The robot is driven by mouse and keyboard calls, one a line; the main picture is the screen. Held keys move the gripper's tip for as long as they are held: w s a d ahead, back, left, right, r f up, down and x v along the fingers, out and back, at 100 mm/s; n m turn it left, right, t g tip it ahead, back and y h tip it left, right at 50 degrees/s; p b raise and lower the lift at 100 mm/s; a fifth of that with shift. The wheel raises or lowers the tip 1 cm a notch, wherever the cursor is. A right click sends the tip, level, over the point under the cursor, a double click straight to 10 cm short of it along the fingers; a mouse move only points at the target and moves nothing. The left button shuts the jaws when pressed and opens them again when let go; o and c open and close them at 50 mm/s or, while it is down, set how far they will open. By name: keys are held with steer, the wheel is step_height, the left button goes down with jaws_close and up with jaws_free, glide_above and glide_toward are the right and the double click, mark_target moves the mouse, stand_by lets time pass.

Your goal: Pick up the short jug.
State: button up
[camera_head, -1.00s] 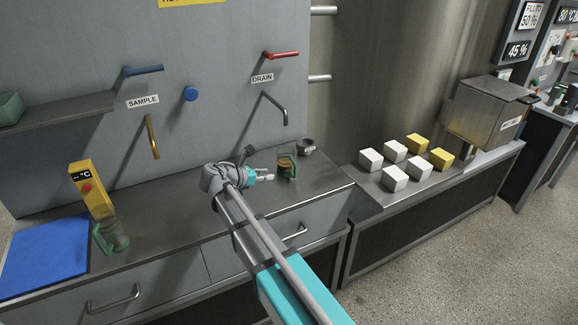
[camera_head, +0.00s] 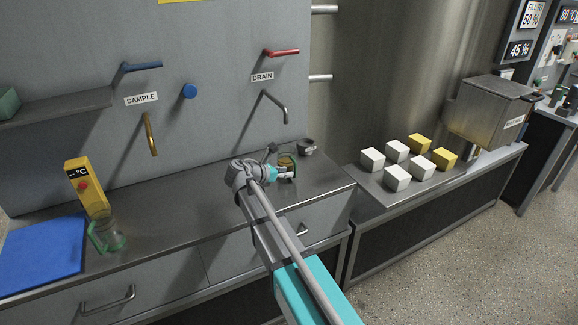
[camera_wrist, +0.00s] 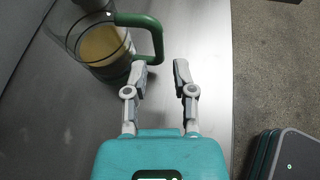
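A glass jug with a green handle and amber liquid (camera_head: 288,160) stands on the counter below the drain spout. In the wrist view this jug (camera_wrist: 103,45) is at upper left, its handle (camera_wrist: 157,38) pointing towards my gripper. My gripper (camera_wrist: 160,66) is open and empty, its fingertips just short of the handle, which lies nearer the left finger. In the head view my gripper (camera_head: 287,174) partly covers the jug. A second, clear glass jug with a green handle (camera_head: 110,238) stands at the left. I cannot tell from their sizes which jug is shorter.
A small dark cup (camera_head: 306,147) stands behind the jug. A yellow temperature device (camera_head: 88,190) and a blue mat (camera_head: 42,255) are at the left. Several white and yellow blocks (camera_head: 397,178) sit on the right counter. The middle of the counter (camera_head: 185,195) is clear.

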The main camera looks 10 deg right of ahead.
mark_target(295, 175)
steer(key=shift+b+x, duration=0.85)
steer(key=shift+x, duration=1.8)
steer(key=shift+w+r, duration=0.1)
steer(key=shift+r, duration=0.15)
jaws_close()
